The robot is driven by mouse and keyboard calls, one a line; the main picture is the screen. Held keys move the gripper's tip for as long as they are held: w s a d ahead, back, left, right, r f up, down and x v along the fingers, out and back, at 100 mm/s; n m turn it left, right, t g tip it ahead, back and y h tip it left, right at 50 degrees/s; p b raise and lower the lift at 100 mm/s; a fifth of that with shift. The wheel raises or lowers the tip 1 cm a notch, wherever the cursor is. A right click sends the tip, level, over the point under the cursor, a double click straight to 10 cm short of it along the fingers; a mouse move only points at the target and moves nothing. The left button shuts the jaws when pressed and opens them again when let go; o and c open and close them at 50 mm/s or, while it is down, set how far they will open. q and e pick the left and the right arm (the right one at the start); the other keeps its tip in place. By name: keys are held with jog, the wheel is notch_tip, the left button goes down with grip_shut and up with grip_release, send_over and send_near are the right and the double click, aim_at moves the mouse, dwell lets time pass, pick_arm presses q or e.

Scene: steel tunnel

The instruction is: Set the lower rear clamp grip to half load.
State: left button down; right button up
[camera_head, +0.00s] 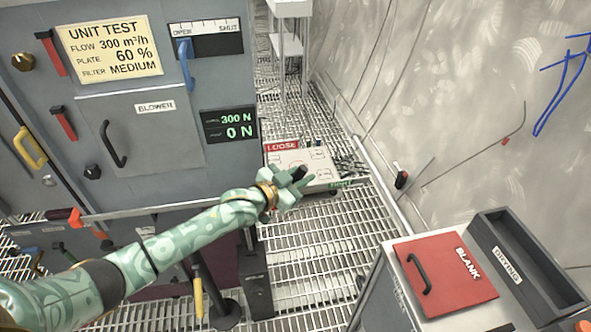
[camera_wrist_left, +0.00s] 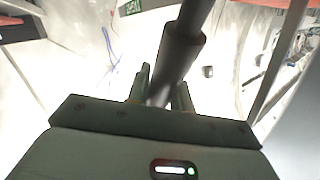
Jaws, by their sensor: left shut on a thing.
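My left gripper (camera_head: 297,180) is shut on a dark round bar, seen as a small dark end (camera_head: 301,173) in the head view. In the left wrist view the bar (camera_wrist_left: 183,50) runs up and away between the fingers (camera_wrist_left: 161,92). I take it to be the clamp grip; its base is hidden. Behind the gripper is a pale plate (camera_head: 318,158) with a red LOOSE label (camera_head: 282,146) at its upper left and a green label (camera_head: 341,184) at its lower right. A display (camera_head: 229,124) reads 300 N above and 0 N below. My right gripper is not in view.
A grey cabinet with a BLOWER door (camera_head: 140,135), a blue OPEN/SHUT lever (camera_head: 185,62) and red latches stands at left. A red BLANK lid (camera_head: 445,270) and a DRYING bin (camera_head: 520,265) are lower right. Grating floor (camera_head: 330,250) lies between.

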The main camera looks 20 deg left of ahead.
pick_arm(q)
jog(key=shift+w+d+f+m+g+y+p, duration=0.3)
jog(key=shift+d+f+m+g+y+p, duration=0.15)
jog(key=shift+f+g+p, duration=0.3)
jog(key=shift+w+d+f+m+g+y+p, duration=0.35)
jog(key=shift+d+f+g+y+p, duration=0.25)
jog(key=shift+p, duration=0.35)
jog(key=shift+w+d+f+m+g+y+p, duration=0.25)
jog(key=shift+d+f+m+g+y+p, duration=0.15)
jog(key=shift+f+g+p, duration=0.35)
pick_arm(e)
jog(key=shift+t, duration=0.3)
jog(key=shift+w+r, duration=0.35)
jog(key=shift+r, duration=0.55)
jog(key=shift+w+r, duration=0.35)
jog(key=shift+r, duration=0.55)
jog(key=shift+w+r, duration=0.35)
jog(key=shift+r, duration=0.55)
pick_arm(q)
jog(key=shift+f, duration=0.1)
jog(key=c, duration=1.2)
grip_release()
jog(key=shift+c, duration=0.2)
